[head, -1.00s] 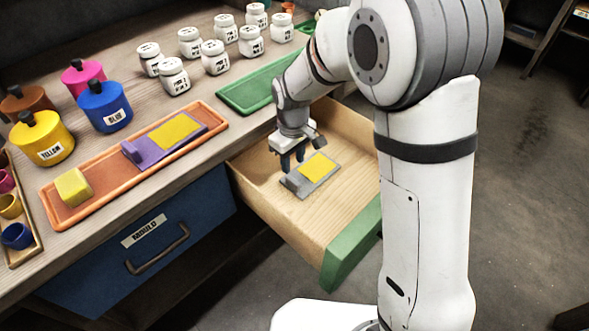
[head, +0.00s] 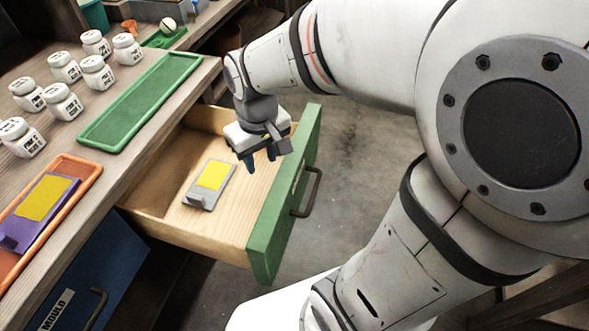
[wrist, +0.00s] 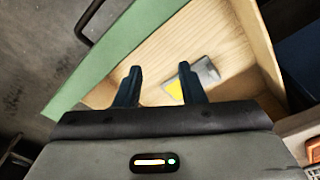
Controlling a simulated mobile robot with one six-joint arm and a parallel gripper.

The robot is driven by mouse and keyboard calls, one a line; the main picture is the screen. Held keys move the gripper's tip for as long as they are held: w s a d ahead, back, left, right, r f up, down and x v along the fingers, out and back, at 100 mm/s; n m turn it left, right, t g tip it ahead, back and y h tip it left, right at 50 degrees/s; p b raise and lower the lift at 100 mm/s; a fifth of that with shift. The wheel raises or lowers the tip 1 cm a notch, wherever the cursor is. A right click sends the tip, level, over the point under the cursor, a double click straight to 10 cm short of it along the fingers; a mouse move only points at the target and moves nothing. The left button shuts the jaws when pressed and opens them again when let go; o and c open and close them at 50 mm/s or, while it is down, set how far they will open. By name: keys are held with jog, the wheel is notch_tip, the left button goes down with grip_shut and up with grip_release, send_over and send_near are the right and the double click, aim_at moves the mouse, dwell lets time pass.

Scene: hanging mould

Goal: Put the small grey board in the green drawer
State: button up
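The small grey board (head: 197,197) with a yellow patch lies flat on the floor of the open green-fronted drawer (head: 262,232). In the wrist view the board (wrist: 205,70) shows partly behind my right-hand finger. My gripper (head: 260,165) is above the drawer, to the right of the board and apart from it.
The green drawer front has a dark handle (head: 308,192). On the bench are a green tray (head: 140,105), several white jars (head: 64,101) and an orange tray (head: 85,185) holding a purple board (head: 40,210). A blue drawer (head: 105,275) below is shut.

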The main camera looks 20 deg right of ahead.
jog(key=s+d+m, duration=0.3)
jog(key=s+d, duration=0.2)
jog(key=s, duration=0.2)
jog(key=shift+r, duration=0.2)
jog(key=shift+w, duration=0.1)
dwell(0.5)
